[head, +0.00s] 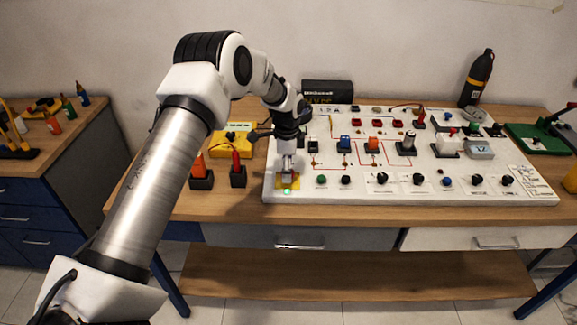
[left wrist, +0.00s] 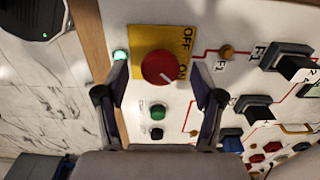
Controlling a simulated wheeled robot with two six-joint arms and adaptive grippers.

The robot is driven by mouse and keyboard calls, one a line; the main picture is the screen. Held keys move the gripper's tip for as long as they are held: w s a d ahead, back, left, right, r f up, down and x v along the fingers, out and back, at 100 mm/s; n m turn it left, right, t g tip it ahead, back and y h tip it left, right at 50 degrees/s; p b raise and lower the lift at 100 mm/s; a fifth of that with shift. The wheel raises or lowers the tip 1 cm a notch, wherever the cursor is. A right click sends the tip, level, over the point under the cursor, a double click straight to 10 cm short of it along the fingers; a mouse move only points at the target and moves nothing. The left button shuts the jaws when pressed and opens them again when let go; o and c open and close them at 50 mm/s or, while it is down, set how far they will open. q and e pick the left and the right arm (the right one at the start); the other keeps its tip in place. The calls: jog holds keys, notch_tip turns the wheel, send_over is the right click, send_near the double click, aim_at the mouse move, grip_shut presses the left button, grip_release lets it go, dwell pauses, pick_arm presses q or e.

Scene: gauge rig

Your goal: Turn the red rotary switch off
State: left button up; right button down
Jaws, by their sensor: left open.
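The red rotary switch (left wrist: 160,67) is a round red knob on a yellow plate (left wrist: 142,38) marked OFF and ON. I cannot tell its pointer setting for sure. In the head view the yellow plate (head: 294,183) is at the front left corner of the white panel, with the knob mostly hidden by my gripper. My left gripper (head: 288,167) points down over it. In the left wrist view my left gripper (left wrist: 160,75) is open, one finger on each side of the knob, with gaps showing. A green lamp (left wrist: 120,55) glows beside the plate. My right gripper is not in view.
The white panel (head: 345,193) carries several other knobs, including a green one (left wrist: 158,111) and a black one (left wrist: 157,135) near the switch. Orange-and-black plugs (head: 201,176) stand left of the panel. A black bottle (head: 477,78) stands at the back right.

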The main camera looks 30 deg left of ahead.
pick_arm(q)
jog(key=shift+w+d+f, duration=0.1)
jog(key=shift+w+f, duration=0.1)
jog(key=shift+f, duration=0.25)
jog(key=shift+s+r, duration=0.1)
jog(key=shift+s, duration=0.05)
jog(key=c, duration=0.3)
jog(key=shift+s, duration=0.1)
jog(key=c, duration=0.8)
jog(key=shift+c, duration=0.2)
